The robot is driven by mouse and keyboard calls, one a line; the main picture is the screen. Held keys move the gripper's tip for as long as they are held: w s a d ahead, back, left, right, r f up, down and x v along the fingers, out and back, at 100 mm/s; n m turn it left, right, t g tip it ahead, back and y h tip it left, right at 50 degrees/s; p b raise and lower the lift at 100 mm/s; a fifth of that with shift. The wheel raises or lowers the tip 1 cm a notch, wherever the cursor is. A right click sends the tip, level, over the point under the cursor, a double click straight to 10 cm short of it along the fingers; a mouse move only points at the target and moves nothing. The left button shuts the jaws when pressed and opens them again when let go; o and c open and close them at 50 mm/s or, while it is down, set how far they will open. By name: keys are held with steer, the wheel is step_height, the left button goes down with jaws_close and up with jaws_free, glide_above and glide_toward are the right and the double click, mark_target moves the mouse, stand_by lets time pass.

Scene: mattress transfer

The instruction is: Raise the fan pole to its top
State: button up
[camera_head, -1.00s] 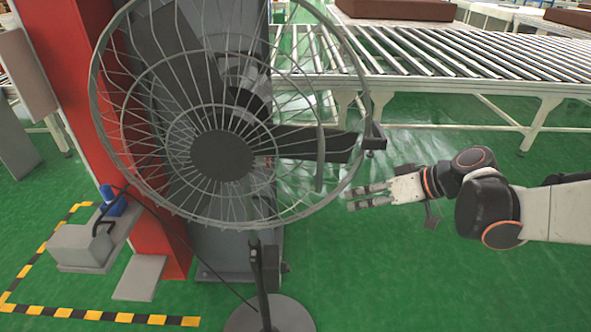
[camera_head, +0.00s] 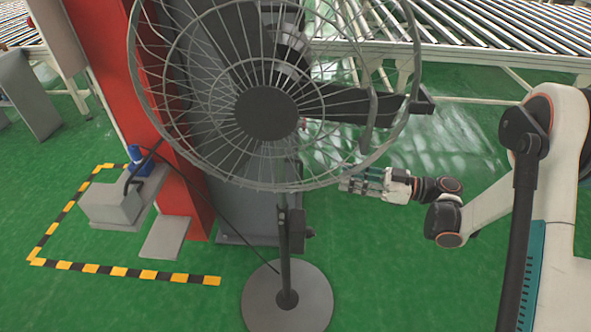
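The standing fan has a large round wire-caged head (camera_head: 265,113) in the upper middle of the view. Its thin dark pole (camera_head: 284,243) runs down from behind the cage to a round grey base (camera_head: 314,300) on the floor. A dark clamp or knob (camera_head: 307,232) sticks out on the pole's right side. My gripper (camera_head: 347,182) is to the right of the pole, just below the cage's lower right edge. Its fingers point left toward the pole and look apart, with nothing seen between them. It appears clear of the pole, though depth is hard to judge.
A red column (camera_head: 188,185) and a dark grey panel (camera_head: 240,215) stand behind the fan. A grey box with a blue part (camera_head: 112,203) sits at left, inside yellow-black floor tape (camera_head: 120,271). A roller conveyor (camera_head: 460,42) crosses the back. Green floor around the base is clear.

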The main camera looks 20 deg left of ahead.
steer(key=a+b, duration=0.1)
steer(key=a, duration=0.3)
steer(key=a+b, duration=0.1)
steer(key=a, duration=0.4)
steer(key=a+b, duration=0.2)
steer(key=a, duration=0.2)
steer(key=shift+s+a+f, duration=0.1)
steer(key=shift+s+a, duration=0.2)
steer(key=shift+a, duration=0.1)
jaws_close()
